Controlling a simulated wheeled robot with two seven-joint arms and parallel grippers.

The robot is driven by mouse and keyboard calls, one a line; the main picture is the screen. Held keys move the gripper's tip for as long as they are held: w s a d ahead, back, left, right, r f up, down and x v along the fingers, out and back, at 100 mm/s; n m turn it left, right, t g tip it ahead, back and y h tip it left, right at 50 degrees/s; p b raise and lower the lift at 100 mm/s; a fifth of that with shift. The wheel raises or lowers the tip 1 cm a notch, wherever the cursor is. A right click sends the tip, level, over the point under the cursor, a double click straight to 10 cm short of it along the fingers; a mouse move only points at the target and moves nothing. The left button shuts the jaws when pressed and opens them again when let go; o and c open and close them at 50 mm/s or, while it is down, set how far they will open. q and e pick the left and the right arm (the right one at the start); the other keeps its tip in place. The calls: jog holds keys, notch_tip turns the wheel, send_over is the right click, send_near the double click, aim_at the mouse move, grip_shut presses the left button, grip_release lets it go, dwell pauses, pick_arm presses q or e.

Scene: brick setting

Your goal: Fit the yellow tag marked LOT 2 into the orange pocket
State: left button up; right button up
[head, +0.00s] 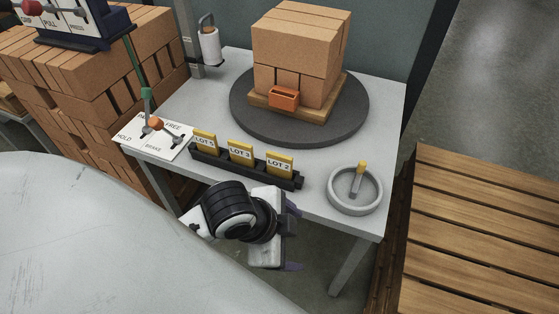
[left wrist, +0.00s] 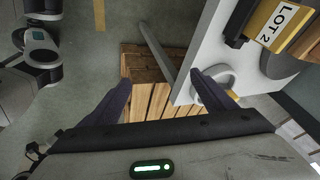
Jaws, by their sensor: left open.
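The yellow tag marked LOT 2 (head: 280,164) stands upright at the right end of a black rack (head: 245,167) on the table. It also shows in the left wrist view (left wrist: 285,22) at the upper right. The orange pocket (head: 284,97) is on the front of the brick stack (head: 301,50), which sits on a wooden board on a dark round turntable (head: 240,107). My left gripper (head: 291,238) is in front of the table's near edge, below the rack, open and empty. In the left wrist view its two fingers (left wrist: 160,95) are spread with nothing between them. My right gripper is not in view.
Two other yellow tags, LOT 3 (head: 240,153) and one at the left (head: 204,141), stand in the rack. A grey round dish (head: 355,200) with a yellow-tipped stick is at the right. A HOLD/FREE brake panel (head: 157,136) is at the left. A wooden pallet (head: 480,225) lies right of the table.

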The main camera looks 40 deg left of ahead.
pick_arm(q)
jog(key=w+r+m, duration=0.3)
jog(key=w+m, duration=0.2)
jog(key=m, duration=0.3)
jog(key=m+y, duration=0.3)
jog(key=m, duration=1)
send_near(279, 156)
jog(key=w+d+f, duration=0.1)
jog(key=shift+m+g, duration=0.4)
jog(key=x, duration=0.4)
jog(key=shift+w+a+f+b, duration=0.1)
jog(key=shift+a+f+b, duration=0.05)
jog(key=shift+b, duration=0.15)
jog(key=x, duration=0.5)
jog(key=shift+a+f, duration=0.35)
jog(key=shift+a, duration=0.05)
jog(key=shift+r, duration=0.1)
jog(key=c, duration=1.2)
